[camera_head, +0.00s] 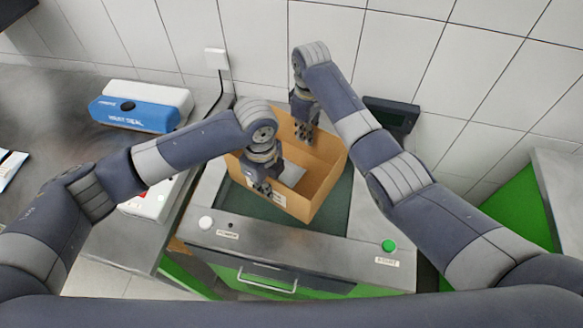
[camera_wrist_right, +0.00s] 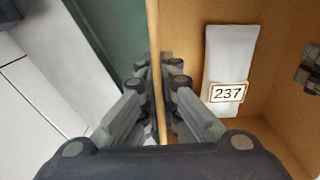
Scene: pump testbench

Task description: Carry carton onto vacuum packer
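The open brown carton (camera_head: 318,172) is over the dark green top of the vacuum packer (camera_head: 278,238). I cannot tell whether it touches that top. My right gripper (camera_head: 305,132) is at the carton's back wall; in the right wrist view its fingers (camera_wrist_right: 160,82) are closed on that wall, one on each side. My left gripper (camera_head: 262,188) is at the front wall, with its fingers at the rim and part of them inside. A white pouch (camera_wrist_right: 222,62) labelled 237 lies inside the carton, also partly visible in the head view (camera_head: 292,175).
A green START button (camera_head: 389,246) and a white button (camera_head: 206,223) sit on the packer's front edge. A blue and white heat sealer (camera_head: 135,112) stands on the steel counter at left. A dark display (camera_head: 392,114) is behind, near the tiled wall.

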